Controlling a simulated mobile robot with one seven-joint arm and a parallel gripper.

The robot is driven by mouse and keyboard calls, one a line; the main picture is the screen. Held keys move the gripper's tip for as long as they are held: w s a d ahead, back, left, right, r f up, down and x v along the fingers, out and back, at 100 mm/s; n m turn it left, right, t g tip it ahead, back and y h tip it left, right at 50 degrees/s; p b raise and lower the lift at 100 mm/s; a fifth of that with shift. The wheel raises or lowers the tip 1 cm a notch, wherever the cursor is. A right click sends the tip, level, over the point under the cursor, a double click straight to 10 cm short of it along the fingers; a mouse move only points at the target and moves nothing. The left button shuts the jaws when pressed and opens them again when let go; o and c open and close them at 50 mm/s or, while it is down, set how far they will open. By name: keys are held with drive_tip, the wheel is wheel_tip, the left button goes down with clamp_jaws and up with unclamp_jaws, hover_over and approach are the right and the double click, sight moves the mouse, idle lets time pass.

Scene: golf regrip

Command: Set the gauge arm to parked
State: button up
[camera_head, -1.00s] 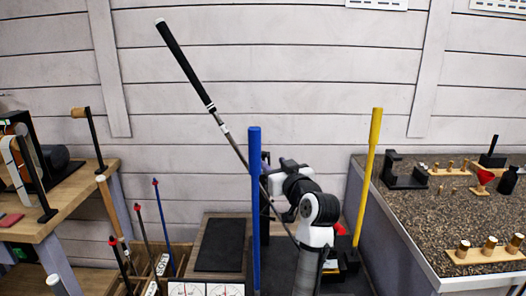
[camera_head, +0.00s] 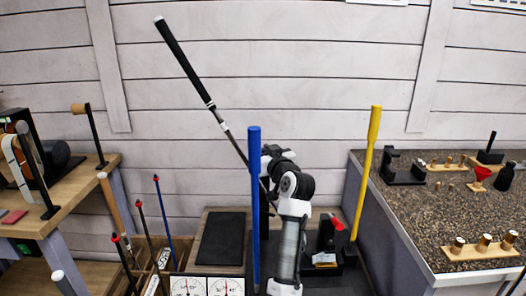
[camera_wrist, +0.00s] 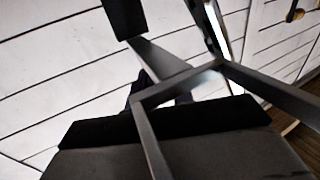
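A golf club with a black grip (camera_head: 184,62) leans diagonally; its shaft runs down behind the blue post (camera_head: 254,200). I cannot surely pick out the gauge arm. A black device with a red tip (camera_head: 338,224) stands right of my arm and may be part of the gauge. My arm rises in the middle of the head view, and its black end is near the club shaft, partly behind the blue post. My fingertips are hidden there. The wrist view shows a dark angled bar (camera_wrist: 147,110) over a black block (camera_wrist: 190,120), close to the camera; whether the gripper is open is unclear.
A yellow post (camera_head: 368,165) stands at right, before a speckled bench (camera_head: 425,215) with small parts. Two white dial cards (camera_head: 207,287) lie at front. A black mat (camera_head: 222,240) lies clear.

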clamp_jaws()
drive_tip(key=shift+d+f, duration=0.1)
